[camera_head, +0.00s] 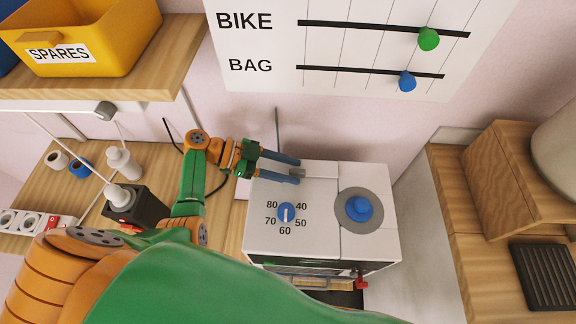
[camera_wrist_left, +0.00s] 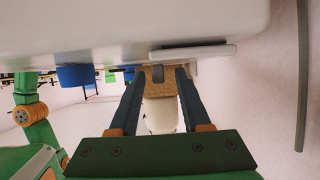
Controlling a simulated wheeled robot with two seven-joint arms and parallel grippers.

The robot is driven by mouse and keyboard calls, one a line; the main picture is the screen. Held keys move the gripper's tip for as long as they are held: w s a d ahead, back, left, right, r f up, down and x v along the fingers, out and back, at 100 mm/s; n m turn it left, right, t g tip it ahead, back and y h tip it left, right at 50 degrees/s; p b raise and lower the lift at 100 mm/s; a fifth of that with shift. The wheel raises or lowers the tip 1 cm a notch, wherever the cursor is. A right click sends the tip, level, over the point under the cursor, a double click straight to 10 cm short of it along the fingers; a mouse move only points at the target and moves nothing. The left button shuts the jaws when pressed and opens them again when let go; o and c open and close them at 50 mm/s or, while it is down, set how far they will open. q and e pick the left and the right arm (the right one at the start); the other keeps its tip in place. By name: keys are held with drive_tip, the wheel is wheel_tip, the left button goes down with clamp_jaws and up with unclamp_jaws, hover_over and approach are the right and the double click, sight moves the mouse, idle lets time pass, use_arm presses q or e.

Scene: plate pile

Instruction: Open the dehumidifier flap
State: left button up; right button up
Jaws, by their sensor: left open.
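The dehumidifier (camera_head: 262,238) is a white box with a numbered blue dial (camera_head: 286,213) and a blue knob (camera_head: 358,208) on a grey disc. Its top has panel seams, and a pale flap plate (camera_wrist_left: 195,51) shows in the left wrist view. A small grey tab (camera_head: 297,174) sticks out near the box's back left; it also shows in the left wrist view (camera_wrist_left: 158,73). My left gripper (camera_head: 299,168) is open, its blue fingers on either side of the tab. In the left wrist view the gripper (camera_wrist_left: 157,77) shows gaps beside the tab. My right gripper is out of view.
A wooden shelf (camera_head: 165,75) with a yellow SPARES bin (camera_head: 115,35) hangs at upper left. A dark bottle-topped box (camera_head: 140,208) stands on the left counter. A wooden crate (camera_head: 510,180) is at right. A thin cable rises behind the dehumidifier.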

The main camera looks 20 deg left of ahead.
use_arm(q)
drive_tip(key=shift+s, duration=0.1)
clamp_jaws()
drive_tip(key=shift+r, duration=0.1)
drive_tip(key=shift+w+a+r+n+g+h+b, duration=0.1)
drive_tip(key=shift+w+r+n+g+h+b, duration=0.25)
drive_tip(key=shift+n+b, duration=0.25)
drive_tip(key=shift+w+a+r+n+g+b, duration=0.2)
drive_tip(key=shift+w+n+g+b, duration=0.35)
drive_tip(key=shift+n+b, duration=0.4)
drive_tip(key=w+n+g+b, duration=0.1)
drive_tip(key=b, duration=0.2)
drive_tip(key=r+n+g+h+b, duration=0.1)
drive_tip(key=n+b, duration=0.1)
drive_tip(key=b, duration=0.1)
drive_tip(key=shift+w+a+n+h, duration=0.2)
drive_tip(key=shift+w+n+h, duration=0.05)
drive_tip(key=shift+w, duration=0.15)
drive_tip(key=shift+w+a+r+n+b, duration=0.1)
drive_tip(key=shift+w+r+n+b, duration=0.25)
drive_tip(key=shift+b, duration=0.65)
drive_tip(key=shift+s+f, duration=0.1)
